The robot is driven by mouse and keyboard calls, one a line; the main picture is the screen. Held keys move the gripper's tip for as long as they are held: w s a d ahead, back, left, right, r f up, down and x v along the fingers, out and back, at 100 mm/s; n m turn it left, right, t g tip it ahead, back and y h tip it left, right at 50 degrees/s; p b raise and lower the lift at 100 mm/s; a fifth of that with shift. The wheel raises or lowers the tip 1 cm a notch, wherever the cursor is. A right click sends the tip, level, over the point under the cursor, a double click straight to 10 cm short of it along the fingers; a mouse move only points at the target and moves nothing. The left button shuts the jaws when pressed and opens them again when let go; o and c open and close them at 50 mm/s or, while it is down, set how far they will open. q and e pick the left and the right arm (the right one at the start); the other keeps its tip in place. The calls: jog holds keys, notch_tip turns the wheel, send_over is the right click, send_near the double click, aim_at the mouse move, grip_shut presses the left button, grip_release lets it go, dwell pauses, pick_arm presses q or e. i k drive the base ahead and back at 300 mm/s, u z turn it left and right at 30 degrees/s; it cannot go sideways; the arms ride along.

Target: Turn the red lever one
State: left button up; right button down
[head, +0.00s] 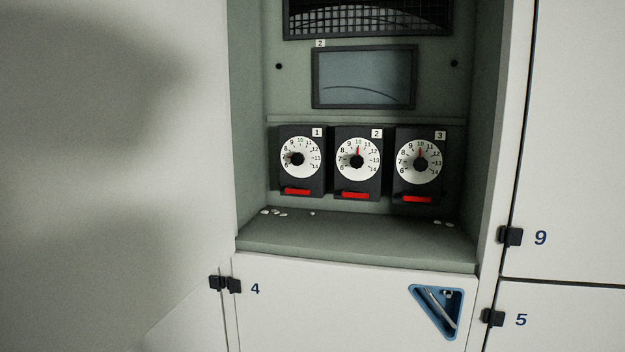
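Three black dial boxes stand side by side in a recess, labelled 1 (317,132), 2 (376,133) and 3 (440,135). Each has a round white dial and a horizontal red lever at its lower edge: the left lever (297,191), the middle lever (355,195) and the right lever (417,199). On the middle dial (345,170) and right dial (407,174) a red pointer stands up near 10. On the left dial (300,172) the pointer seems to point left, near 7. Neither gripper is in view.
A green-grey shelf (350,245) juts out below the boxes, with small white bits on it. A dark screen (363,78) and a grille (368,18) are above. White cabinet doors with black hinges surround the recess. A blue triangular handle recess (418,293) is below.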

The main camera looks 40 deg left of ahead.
aim_at(289, 189)
jog(key=u, duration=0.85)
jog(key=i, duration=0.95)
jog(key=u, duration=1.15)
